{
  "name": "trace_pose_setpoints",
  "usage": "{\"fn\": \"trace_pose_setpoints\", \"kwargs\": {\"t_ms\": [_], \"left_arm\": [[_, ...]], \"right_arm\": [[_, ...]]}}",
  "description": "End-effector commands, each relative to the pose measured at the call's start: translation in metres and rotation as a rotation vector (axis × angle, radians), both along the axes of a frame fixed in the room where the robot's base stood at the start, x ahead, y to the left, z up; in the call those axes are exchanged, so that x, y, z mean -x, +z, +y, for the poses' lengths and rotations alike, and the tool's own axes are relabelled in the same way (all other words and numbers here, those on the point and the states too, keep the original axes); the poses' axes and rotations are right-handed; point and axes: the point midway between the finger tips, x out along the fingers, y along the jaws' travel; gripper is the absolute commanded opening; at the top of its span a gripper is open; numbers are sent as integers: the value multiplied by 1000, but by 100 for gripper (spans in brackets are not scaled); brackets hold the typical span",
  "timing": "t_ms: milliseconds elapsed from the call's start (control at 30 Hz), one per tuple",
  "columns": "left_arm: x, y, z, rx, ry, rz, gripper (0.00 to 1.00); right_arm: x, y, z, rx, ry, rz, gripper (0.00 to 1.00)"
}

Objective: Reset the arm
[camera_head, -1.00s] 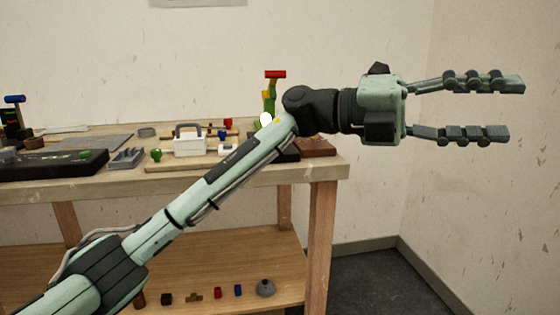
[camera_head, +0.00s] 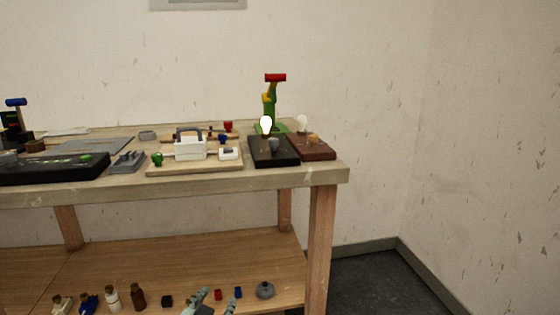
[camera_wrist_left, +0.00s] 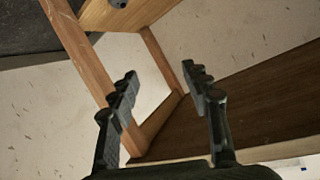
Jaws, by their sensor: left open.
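My left gripper (camera_head: 214,301) shows only by its fingertips at the bottom edge of the head view, in front of the table's lower shelf. The left wrist view shows its two dark fingers (camera_wrist_left: 160,78) spread wide with nothing between them. The rest of the left arm is out of the head view. A lit bulb (camera_head: 266,124) stands on a black base (camera_head: 274,158) at the right of the tabletop. My right gripper is in neither view.
The wooden table (camera_head: 320,178) carries a white box with a handle (camera_head: 190,147), a brown block (camera_head: 312,150) and a green stand with a red top (camera_head: 271,98). Bottles and small parts line the lower shelf (camera_head: 200,258). The floor at right is clear.

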Motion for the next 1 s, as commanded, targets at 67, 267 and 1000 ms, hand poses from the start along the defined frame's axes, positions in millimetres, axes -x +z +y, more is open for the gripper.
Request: {"fn": "trace_pose_setpoints", "kwargs": {"t_ms": [67, 267, 1000], "left_arm": [[38, -45, 24, 3, 54, 147, 48], [150, -134, 77, 7, 174, 504, 48], [295, -191, 120, 3, 281, 894, 48]], "right_arm": [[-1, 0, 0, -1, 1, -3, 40], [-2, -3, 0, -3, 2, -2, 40], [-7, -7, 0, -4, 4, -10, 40]]}}
